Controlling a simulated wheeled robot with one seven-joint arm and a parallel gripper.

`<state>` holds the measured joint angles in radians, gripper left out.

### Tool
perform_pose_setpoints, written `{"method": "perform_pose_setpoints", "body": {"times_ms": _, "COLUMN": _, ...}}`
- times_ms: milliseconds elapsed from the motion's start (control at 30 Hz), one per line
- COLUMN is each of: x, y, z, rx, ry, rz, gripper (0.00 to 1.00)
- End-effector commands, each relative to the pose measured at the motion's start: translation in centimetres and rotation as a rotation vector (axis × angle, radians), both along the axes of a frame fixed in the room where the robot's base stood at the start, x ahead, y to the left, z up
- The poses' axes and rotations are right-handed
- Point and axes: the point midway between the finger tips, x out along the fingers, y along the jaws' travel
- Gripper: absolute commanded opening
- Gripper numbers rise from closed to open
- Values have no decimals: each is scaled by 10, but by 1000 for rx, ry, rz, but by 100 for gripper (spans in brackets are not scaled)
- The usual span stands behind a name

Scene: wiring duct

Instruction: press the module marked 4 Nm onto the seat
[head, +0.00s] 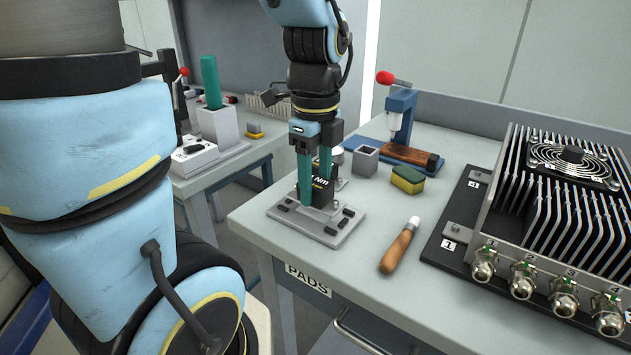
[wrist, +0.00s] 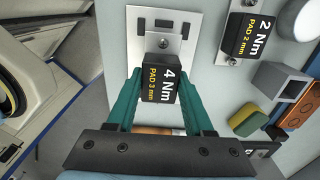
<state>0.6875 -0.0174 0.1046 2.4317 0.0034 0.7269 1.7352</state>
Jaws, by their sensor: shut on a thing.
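The black module marked 4 Nm (wrist: 160,84) fills the space between the two green fingers of my gripper (wrist: 157,103) in the wrist view. Its label also reads PAD 3 mm. In the head view my gripper (head: 316,176) points down over the grey seat plate (head: 345,225), and the module (head: 322,192) is partly hidden behind a finger. The module is at or just above the plate; I cannot tell whether it is fully down. The plate (wrist: 188,20) also shows beyond the module in the wrist view, with a metal tab and bolt in front of it.
A second module marked 2 Nm (wrist: 256,42) stands to the right in the wrist view.

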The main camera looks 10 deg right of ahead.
Motion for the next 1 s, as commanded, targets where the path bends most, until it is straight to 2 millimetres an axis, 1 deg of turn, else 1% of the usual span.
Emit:
{"method": "perform_pose_setpoints", "body": {"times_ms": 967, "x": 0, "y": 0, "z": -23, "rx": 1, "ry": 1, "rz": 0, "gripper": 0}}
{"method": "perform_pose_setpoints", "body": {"times_ms": 1000, "x": 0, "y": 0, "z": -22, "rx": 0, "ry": 0, "rz": 0, "gripper": 56}}
